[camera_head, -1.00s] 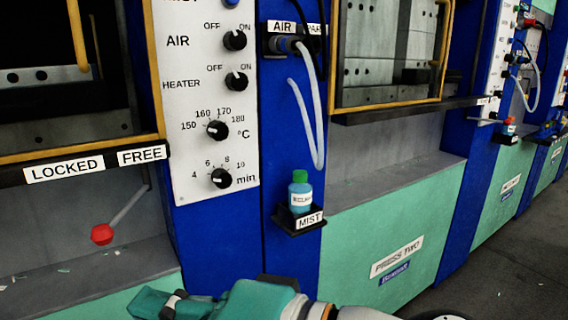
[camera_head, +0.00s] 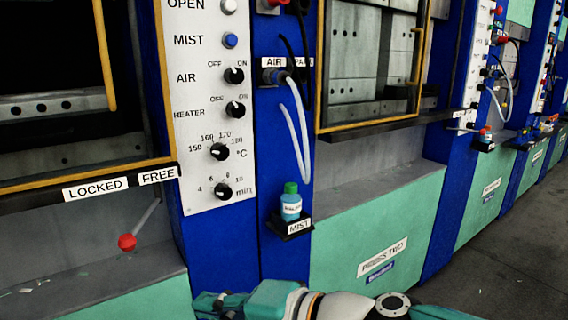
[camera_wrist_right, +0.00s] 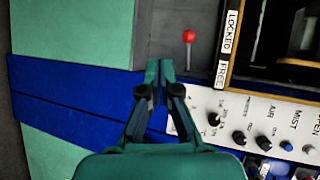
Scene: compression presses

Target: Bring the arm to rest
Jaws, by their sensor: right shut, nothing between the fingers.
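My right arm shows at the bottom of the head view, with its teal right gripper (camera_head: 218,302) low in front of the blue post and partly cut off by the lower edge. In the right wrist view the two fingers of the right gripper (camera_wrist_right: 159,72) are together and empty. They are in front of the blue post (camera_wrist_right: 75,95), beside the control panel. My left gripper is in neither view.
A control panel (camera_head: 205,130) with knobs stands at centre left. A red-knobbed lever (camera_head: 127,242) sits in the left recess. A teal bottle (camera_head: 291,203) stands on a small black shelf labelled MIST (camera_head: 298,226).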

